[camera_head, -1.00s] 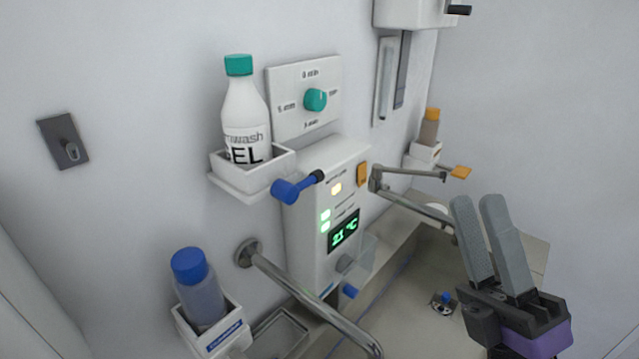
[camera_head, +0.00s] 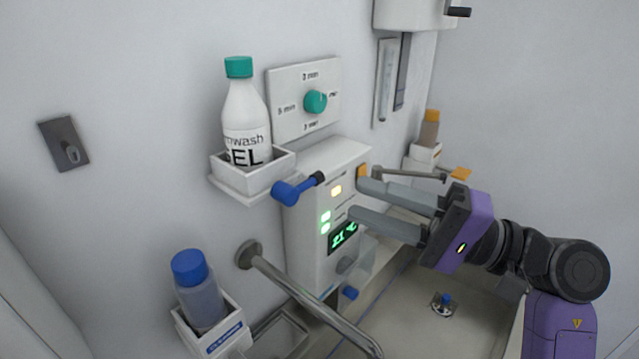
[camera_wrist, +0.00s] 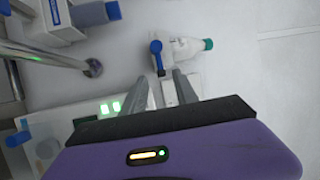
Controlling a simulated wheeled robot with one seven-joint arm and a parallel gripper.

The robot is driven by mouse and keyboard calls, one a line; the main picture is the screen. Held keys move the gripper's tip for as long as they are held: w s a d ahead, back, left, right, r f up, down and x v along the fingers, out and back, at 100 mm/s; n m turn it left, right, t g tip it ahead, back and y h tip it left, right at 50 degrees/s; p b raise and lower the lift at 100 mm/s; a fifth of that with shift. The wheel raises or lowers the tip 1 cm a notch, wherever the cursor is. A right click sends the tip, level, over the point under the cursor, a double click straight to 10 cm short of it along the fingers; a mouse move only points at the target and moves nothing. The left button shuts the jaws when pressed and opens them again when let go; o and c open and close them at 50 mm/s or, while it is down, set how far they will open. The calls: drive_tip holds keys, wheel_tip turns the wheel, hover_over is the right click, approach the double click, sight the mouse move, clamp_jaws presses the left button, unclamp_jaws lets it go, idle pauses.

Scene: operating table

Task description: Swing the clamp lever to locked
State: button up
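A blue lever (camera_head: 289,191) with a black end (camera_head: 317,179) juts out at the upper left corner of the white wall unit (camera_head: 310,225), just under the gel bottle's holder. Its black end points right and slightly up. My gripper (camera_head: 358,202) is in front of the unit, to the right of the lever, with its two grey fingers apart and nothing between them. In the wrist view the blue lever (camera_wrist: 156,48) shows just beyond the gap between my fingertips (camera_wrist: 160,82). It looks apart from the fingers. Its locked mark, if any, cannot be made out.
A gel bottle (camera_head: 245,115) stands in a white holder above the lever. A teal dial (camera_head: 315,101) is on the wall plate. A blue-capped bottle (camera_head: 195,290) sits lower left. A metal bar (camera_head: 305,295) crosses below the unit. A sink (camera_head: 405,315) lies lower right.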

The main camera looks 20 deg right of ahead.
sight(315, 185)
drive_tip(key=p+x, duration=0.2)
drive_tip(key=x, duration=0.4)
drive_tip(key=shift+r+p, duration=0.2)
drive_tip(key=shift+p, duration=0.2)
drive_tip(key=shift+w+a, duration=0.35)
drive_tip(key=shift+a, duration=0.15)
clamp_jaws()
